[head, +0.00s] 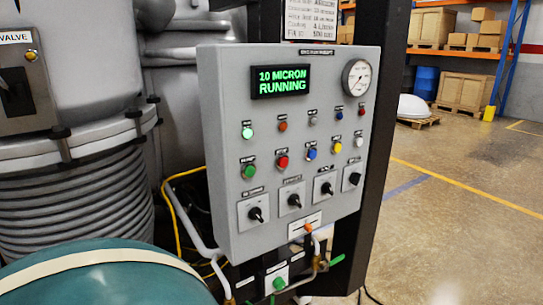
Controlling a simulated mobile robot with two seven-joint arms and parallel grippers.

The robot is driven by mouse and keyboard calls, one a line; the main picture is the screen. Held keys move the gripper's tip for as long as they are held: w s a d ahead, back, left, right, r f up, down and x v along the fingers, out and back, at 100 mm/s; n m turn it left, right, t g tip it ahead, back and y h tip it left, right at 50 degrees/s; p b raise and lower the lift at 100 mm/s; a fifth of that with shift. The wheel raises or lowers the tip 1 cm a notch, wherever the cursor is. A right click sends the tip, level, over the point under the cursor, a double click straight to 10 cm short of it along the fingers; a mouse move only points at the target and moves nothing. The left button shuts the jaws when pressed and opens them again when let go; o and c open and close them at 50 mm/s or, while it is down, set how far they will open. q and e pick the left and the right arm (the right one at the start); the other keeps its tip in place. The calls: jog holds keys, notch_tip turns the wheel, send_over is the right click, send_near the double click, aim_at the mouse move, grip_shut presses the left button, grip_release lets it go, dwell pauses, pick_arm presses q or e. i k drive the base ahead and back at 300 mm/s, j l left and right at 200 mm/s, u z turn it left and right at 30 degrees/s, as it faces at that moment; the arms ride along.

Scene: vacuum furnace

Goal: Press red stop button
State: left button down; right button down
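A grey control panel (218,150) stands in the middle of the head view, tilted slightly in the picture. Its display (282,82) reads "10 MICRON RUNNING" in green. A red push button (282,162) sits in the lower button row, second from the left, between a green button (249,171) and a blue button (311,153). The small label above the red button is too small to read. Neither of my grippers shows in this view, and nothing covers the buttons.
A round gauge (357,78) is at the panel's upper right. Several rotary switches (255,214) line its lower part. A teal rounded tank (100,275) fills the lower left foreground. Pipes with green handles (279,284) run below the panel. Open floor (460,220) lies to the right.

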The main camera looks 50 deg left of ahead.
aim_at(283, 162)
jog(key=i+l+u, duration=0.15)
jog(key=u, duration=0.25)
jog(key=i+l+u, duration=0.5)
jog(key=u, duration=0.3)
jog(key=i+l+u, duration=0.15)
jog(key=l+u, duration=0.15)
jog(key=l, duration=0.15)
jog(key=i+l+u, duration=0.1)
jog(key=l+u, duration=0.15)
jog(key=l, duration=0.2)
